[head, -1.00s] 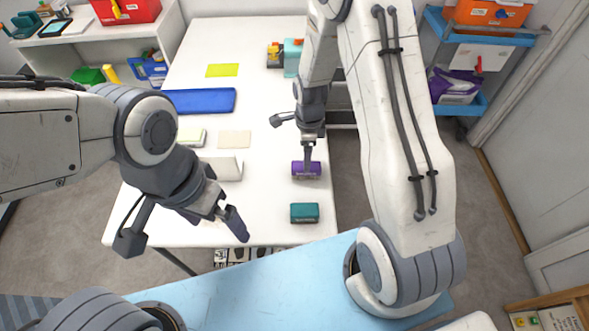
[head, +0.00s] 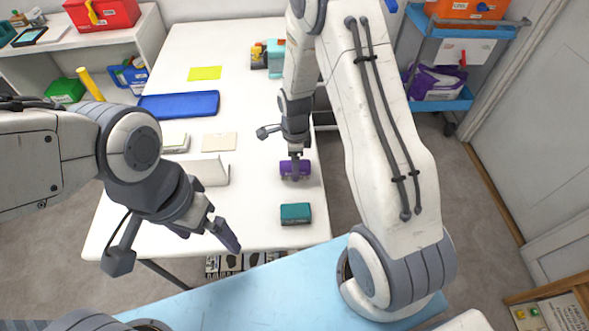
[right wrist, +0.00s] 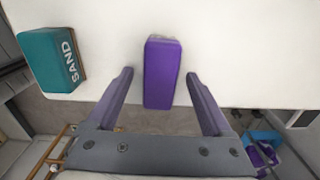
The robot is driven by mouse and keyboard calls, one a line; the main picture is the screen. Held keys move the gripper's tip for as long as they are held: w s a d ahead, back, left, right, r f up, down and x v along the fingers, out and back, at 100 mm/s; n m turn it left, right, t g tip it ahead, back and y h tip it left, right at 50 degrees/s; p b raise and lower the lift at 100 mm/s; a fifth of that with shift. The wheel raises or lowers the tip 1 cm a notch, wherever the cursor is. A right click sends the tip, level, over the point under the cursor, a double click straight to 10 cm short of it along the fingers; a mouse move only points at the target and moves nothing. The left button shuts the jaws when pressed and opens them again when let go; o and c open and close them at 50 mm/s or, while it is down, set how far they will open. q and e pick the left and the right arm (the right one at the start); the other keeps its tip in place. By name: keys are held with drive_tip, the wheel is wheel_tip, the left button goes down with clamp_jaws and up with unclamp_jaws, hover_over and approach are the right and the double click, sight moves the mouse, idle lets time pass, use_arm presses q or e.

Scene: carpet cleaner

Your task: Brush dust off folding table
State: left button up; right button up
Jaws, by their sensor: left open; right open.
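The white folding table (head: 255,95) stands in front of me; I cannot make out dust on it. A purple block-shaped tool (head: 287,170) lies near its right edge. My right gripper (head: 296,172) is over that tool. In the right wrist view, the purple tool (right wrist: 162,75) lies between the two spread fingers of the right gripper (right wrist: 160,85), with a gap on each side. A teal block (head: 296,214) lies nearer to me; its side reads SAND in the right wrist view (right wrist: 50,58). My left gripper (head: 222,228) is open and empty over the table's near left part.
A white block (head: 214,170), a beige pad (head: 219,141), a blue tray (head: 180,104) and a yellow sheet (head: 205,73) lie on the table's left half. A blue cart (head: 440,100) stands to the right. The near middle of the table is clear.

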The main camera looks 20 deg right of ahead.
clamp_jaws()
drive_tip(key=shift+r+p, duration=2.7)
drive_tip(key=shift+r, duration=0.35)
